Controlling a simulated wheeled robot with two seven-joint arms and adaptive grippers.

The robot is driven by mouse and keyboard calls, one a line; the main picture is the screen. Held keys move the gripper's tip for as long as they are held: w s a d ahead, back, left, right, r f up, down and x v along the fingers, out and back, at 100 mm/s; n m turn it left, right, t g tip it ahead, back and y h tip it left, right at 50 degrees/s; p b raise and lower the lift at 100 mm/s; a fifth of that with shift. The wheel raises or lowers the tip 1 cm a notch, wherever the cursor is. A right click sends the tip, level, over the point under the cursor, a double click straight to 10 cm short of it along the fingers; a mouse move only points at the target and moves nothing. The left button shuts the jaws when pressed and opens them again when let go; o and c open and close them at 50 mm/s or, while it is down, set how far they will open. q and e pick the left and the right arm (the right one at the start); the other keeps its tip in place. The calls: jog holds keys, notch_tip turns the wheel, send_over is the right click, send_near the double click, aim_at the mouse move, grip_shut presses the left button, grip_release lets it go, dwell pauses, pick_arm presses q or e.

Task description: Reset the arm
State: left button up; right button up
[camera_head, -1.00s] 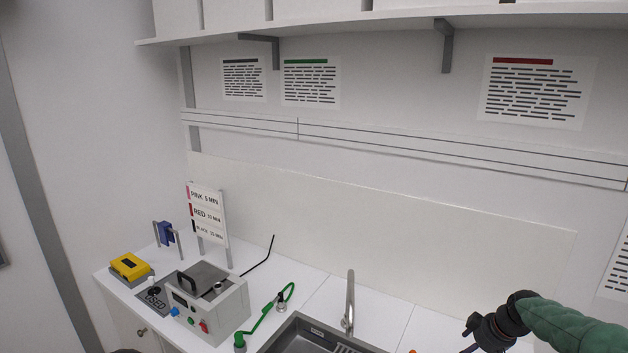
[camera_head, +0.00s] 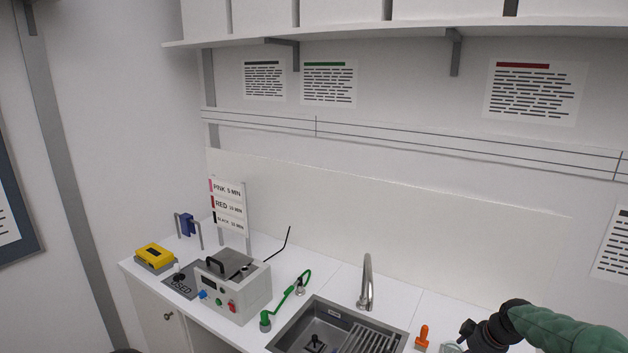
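One of my arms, in a green sleeve with a black wrist, comes in from the right edge low in the camera_head view. It is my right arm, and its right gripper (camera_head: 467,336) is at the lower right, over the counter to the right of the sink. The fingers are small and dark here, and I cannot tell whether they are open or shut. My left gripper is not in view.
A white counter (camera_head: 345,282) holds a grey sink (camera_head: 300,322) with a tap (camera_head: 366,283), an orange-handled stamp (camera_head: 422,338), a white machine (camera_head: 245,292), a yellow box (camera_head: 155,255), a green hose (camera_head: 287,302) and a sign (camera_head: 229,205). A shelf (camera_head: 330,40) runs above.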

jog(key=s+a+f+m+g, duration=0.1)
jog(key=s+a+f, duration=0.25)
jog(key=f, duration=0.35)
jog(key=s+a+f+m+y, duration=0.1)
jog(key=s+a+f, duration=0.1)
jog(key=a+f, duration=0.4)
jog(key=s+a+f+m+g, duration=0.15)
jog(key=a+f, duration=0.25)
jog(key=f, duration=0.4)
jog(key=s+a+f+m+g, duration=0.1)
jog(key=s+a+f+m, duration=0.15)
jog(key=s+a, duration=0.4)
jog(key=s+a+f+m+y, duration=0.1)
jog(key=s+a+f, duration=0.25)
jog(key=s, duration=0.65)
jog(key=s+a+f+m+g, duration=0.1)
jog(key=s+a+f, duration=0.35)
jog(key=s, duration=0.35)
pick_arm(q)
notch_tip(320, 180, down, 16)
jog(key=b, duration=1.5)
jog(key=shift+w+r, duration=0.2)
pick_arm(e)
notch_tip(320, 180, down, 13)
jog(key=w+a+n, duration=0.1)
jog(key=w, duration=0.1)
jog(key=shift+a+f+t, duration=0.2)
jog(key=shift+a+t, duration=0.05)
jog(key=shift+t, duration=0.2)
